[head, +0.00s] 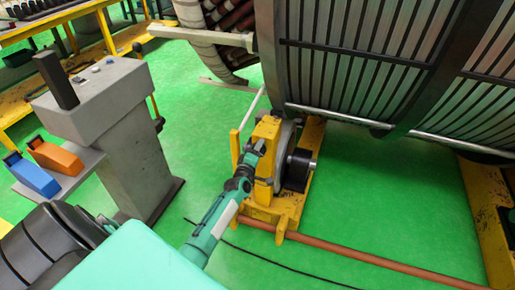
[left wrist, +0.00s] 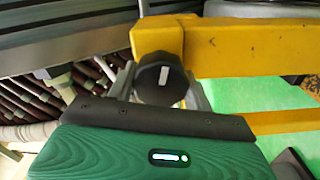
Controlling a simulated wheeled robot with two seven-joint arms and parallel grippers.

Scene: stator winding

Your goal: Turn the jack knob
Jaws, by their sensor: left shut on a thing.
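The jack knob (left wrist: 152,84) shows in the left wrist view as a round black knob with a white mark that stands nearly upright in the picture. It sits on the end of a yellow jack frame (left wrist: 235,48). My left gripper (left wrist: 160,92) has a grey finger on either side of the knob and is shut on it. In the head view my left gripper (head: 250,156) reaches the side of the yellow jack (head: 266,135), and the knob is hidden there by the gripper. My right gripper is in neither view.
The large slatted stator drum (head: 380,60) stands above and behind the jack. A brown pipe (head: 350,257) and a black cable cross the green floor.

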